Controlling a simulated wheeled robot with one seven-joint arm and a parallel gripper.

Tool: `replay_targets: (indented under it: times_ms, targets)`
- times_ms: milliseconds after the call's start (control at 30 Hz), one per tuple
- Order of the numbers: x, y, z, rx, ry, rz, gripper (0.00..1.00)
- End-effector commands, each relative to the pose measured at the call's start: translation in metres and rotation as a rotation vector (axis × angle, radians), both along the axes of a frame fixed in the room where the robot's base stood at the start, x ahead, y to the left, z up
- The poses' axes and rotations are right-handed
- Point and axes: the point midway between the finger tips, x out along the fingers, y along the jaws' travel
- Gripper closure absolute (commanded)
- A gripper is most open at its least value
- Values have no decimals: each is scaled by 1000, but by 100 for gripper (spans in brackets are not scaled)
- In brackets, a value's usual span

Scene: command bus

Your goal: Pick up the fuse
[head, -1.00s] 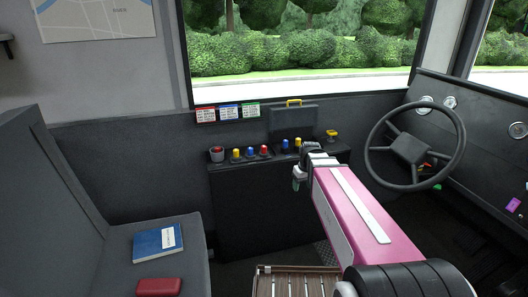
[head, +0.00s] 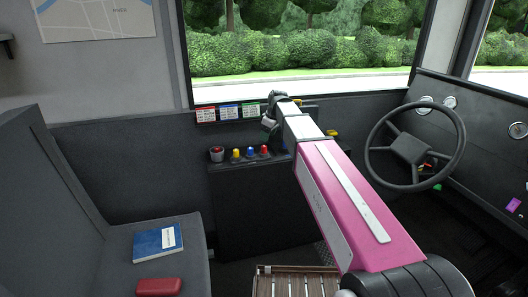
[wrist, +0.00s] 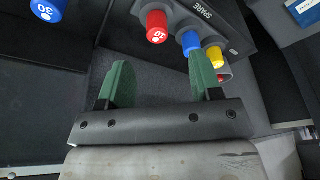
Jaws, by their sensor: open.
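The fuses are small coloured plugs on the dark console. In the head view a yellow fuse (head: 236,153), a blue fuse (head: 250,152) and a red fuse (head: 264,150) stand in a row. The wrist view shows the red fuse (wrist: 157,27) marked 10, the blue fuse (wrist: 191,43) and the yellow fuse (wrist: 215,56) on a strip labelled SPARE (wrist: 203,10). Another blue fuse (wrist: 47,8), marked 30, is at the top left. My gripper (wrist: 160,82) is open, its green fingers apart with nothing between them. In the head view my gripper (head: 269,121) is above the console; its fingertips are hard to make out.
A round red-topped item (head: 217,153) sits at the console's left end. A yellow item (head: 332,133) is to the right. My arm hides most of the dark case behind. A steering wheel (head: 457,157) stands right; a seat with a blue book (head: 157,243) and red case (head: 158,287) is left.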

Motion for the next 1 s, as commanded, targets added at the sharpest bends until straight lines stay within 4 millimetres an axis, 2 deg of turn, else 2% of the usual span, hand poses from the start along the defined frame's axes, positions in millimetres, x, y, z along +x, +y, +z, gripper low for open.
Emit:
replay_targets:
  times_ms: [100, 367, 700, 967, 1000]
  targets:
    - [2, 5, -18, -1, 3, 0, 41]
    - [5, 8, -35, -1, 1, -2, 41]
    - [13, 18, -75, -1, 1, -2, 41]
    - [13, 18, -78, 0, 0, -2, 41]
    - [13, 18, -78, 0, 0, -2, 54]
